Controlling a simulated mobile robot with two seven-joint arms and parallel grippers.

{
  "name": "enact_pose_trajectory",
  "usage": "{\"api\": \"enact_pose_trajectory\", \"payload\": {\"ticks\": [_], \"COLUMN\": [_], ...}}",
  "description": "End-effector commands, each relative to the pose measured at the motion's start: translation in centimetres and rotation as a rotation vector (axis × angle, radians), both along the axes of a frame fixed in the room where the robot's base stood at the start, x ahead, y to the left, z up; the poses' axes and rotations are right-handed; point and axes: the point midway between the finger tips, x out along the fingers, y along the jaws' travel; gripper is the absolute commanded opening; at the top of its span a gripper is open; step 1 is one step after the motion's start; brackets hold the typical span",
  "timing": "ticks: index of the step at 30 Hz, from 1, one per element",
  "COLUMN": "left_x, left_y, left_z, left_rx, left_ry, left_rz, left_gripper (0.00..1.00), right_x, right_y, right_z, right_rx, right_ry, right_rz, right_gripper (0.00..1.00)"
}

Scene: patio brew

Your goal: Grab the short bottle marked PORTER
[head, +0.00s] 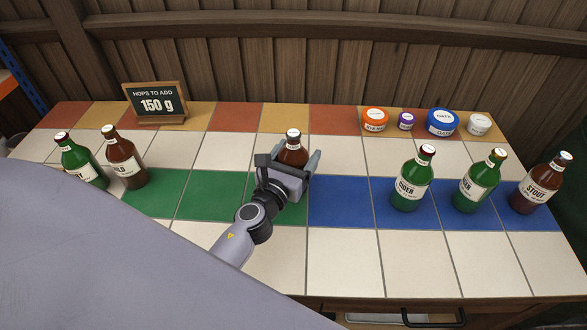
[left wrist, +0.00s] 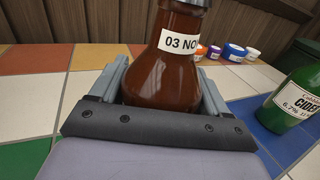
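A brown bottle (head: 293,151) with a white cap stands on the tiled counter, near the far edge of the green tiles. It also shows close up in the left wrist view (left wrist: 162,75), where a white neck label reads "03 NO" and is cut off. No PORTER wording shows on it. My left gripper (head: 296,161) is around this bottle, one finger on each side, with little or no gap in the left wrist view (left wrist: 165,75). I cannot tell whether the fingers press on it. My right gripper is out of view.
At left stand a green bottle (head: 82,163) and a brown bottle (head: 124,160). At right stand green bottles, CIDER (head: 411,182) and another (head: 477,184), and a brown STOUT bottle (head: 538,187). Small tubs, one orange (head: 375,120), and a sign (head: 156,102) stand at the back.

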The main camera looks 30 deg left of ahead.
Motion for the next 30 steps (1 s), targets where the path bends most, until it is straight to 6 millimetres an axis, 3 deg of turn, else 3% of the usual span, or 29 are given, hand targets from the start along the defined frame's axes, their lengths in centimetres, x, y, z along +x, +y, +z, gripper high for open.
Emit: {"api": "enact_pose_trajectory", "payload": {"ticks": [14, 23, 29, 30], "left_x": [0.0, 0.1, 0.1, 0.1], "left_y": [0.0, 0.0, 0.0, 0.1], "left_z": [0.9, 3.7, 6.8, 6.7], "left_rx": [0.001, 0.001, 0.003, 0.005], "left_ry": [-0.005, -0.006, -0.007, -0.012], "left_rz": [-0.001, -0.001, -0.002, -0.001], "left_gripper": [0.2, 0.2, 0.2, 0.2], "right_x": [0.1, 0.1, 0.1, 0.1], "right_y": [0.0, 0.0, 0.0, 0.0], "right_z": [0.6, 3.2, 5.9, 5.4], "right_rx": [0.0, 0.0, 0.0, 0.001], "right_ry": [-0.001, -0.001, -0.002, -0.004], "right_rz": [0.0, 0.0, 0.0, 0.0], "right_gripper": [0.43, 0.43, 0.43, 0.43]}}
